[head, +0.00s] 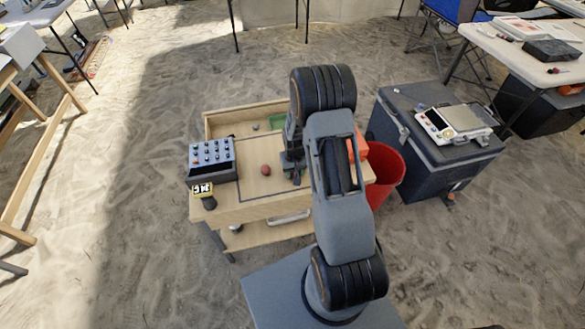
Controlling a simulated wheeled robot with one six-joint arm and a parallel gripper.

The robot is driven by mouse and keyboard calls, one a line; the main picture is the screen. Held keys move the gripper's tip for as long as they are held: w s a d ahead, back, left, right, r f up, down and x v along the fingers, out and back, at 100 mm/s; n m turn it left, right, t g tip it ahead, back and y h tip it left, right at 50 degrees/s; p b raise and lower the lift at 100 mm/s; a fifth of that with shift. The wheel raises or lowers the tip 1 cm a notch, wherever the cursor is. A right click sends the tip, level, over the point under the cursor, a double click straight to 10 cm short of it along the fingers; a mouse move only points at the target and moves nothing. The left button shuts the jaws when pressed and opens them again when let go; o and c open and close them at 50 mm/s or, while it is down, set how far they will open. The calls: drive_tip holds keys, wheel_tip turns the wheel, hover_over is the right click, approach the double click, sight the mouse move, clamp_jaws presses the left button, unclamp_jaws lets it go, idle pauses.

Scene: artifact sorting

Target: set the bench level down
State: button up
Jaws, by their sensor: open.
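My gripper (292,170) is low over the right part of the wooden cart top (262,211), partly hidden by my own arm. It is open. Small dark and reddish bits show at its fingertips, too small to tell apart. I cannot pick out the bench level for certain. An orange thing (358,148) shows just right of my arm at the cart's right side, mostly hidden behind the arm. A small red rounded object (266,170) lies on the cart top left of my gripper, apart from it.
A red bin (388,178) and a grey cooler (437,150) carrying a device (451,124) stand to the right. A dark outline marks the cart's middle.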

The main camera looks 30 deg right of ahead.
drive_tip(key=shift+c, duration=0.4)
clamp_jaws()
